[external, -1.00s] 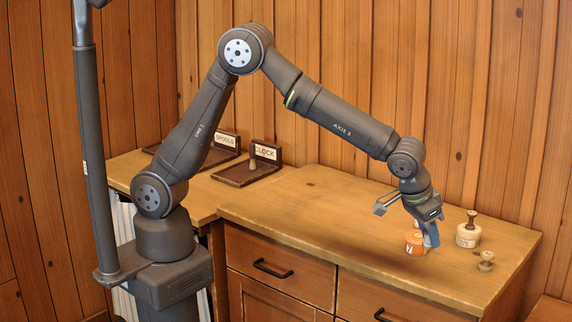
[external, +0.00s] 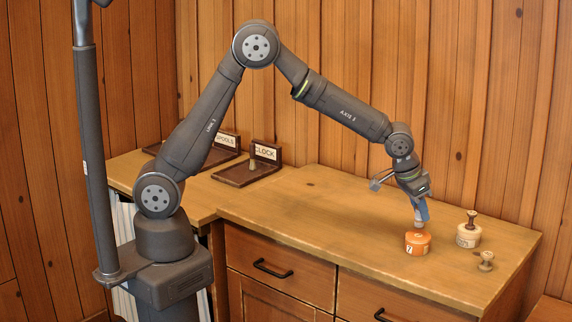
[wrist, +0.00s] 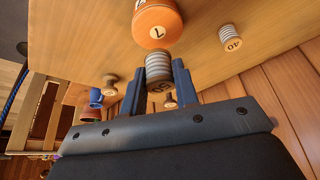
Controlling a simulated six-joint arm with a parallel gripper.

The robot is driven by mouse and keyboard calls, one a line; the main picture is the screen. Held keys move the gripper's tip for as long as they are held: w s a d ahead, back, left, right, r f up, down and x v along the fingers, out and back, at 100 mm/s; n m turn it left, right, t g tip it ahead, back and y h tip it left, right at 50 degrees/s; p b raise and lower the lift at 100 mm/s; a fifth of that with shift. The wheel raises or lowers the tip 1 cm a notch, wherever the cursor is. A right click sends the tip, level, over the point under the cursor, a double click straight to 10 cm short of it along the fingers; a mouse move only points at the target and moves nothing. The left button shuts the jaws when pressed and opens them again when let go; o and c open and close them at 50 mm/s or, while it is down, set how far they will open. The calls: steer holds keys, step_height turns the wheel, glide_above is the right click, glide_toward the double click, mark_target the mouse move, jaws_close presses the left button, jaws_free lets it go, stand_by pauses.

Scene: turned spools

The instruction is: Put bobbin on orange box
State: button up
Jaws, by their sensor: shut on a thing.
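The orange box (external: 417,247) is a short round tub marked 7, standing on the wooden cabinet top. It shows at the top of the wrist view (wrist: 156,22). My gripper (external: 420,217) points down over it. In the wrist view, its blue fingers (wrist: 157,75) are shut on a pale ribbed bobbin (wrist: 158,63) with a dark numbered end. In the external view the bobbin (external: 419,225) shows small below the fingertips, at the top of the box. I cannot tell whether it touches the lid.
The cabinet's middle is clear.

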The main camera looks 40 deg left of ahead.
mark_target(419, 220)
steer(key=shift+w+a+f, duration=0.1)
steer(key=shift+w+f, duration=0.2)
steer(key=shift+f, duration=1.9)
steer(key=shift+f, duration=0.1)
steer(key=o, duration=0.9)
steer(key=shift+o, duration=0.2)
steer(key=shift+s+r, duration=0.1)
steer(key=shift+r, duration=0.35)
steer(key=v, duration=1.1)
steer(key=shift+s, duration=0.2)
steer(key=shift+a, duration=0.15)
